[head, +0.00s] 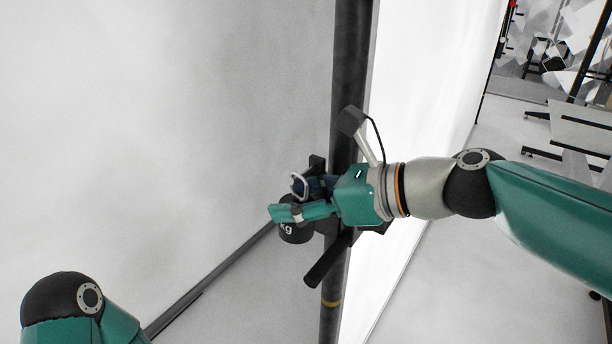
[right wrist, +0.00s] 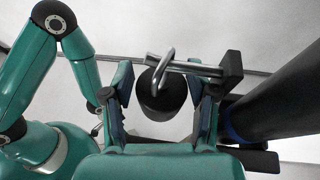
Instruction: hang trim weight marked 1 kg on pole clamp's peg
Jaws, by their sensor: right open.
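In the right wrist view the weight (right wrist: 160,100) has a silver hook (right wrist: 155,78). The hook crosses the silver peg (right wrist: 192,67) of the pole clamp and appears looped over it. The clamp's black block (right wrist: 234,66) is at the peg's right end. My right gripper (head: 286,200) is open, its fingers apart on either side of the weight, with gaps visible in the wrist view (right wrist: 165,84). My left gripper is not clearly visible.
The upright black pole (head: 349,75) stands just behind my right gripper. A dark handle-like bar (head: 325,262) sticks out below the clamp. A white wall (head: 180,100) is on the left. A grey table (head: 575,125) stands far right.

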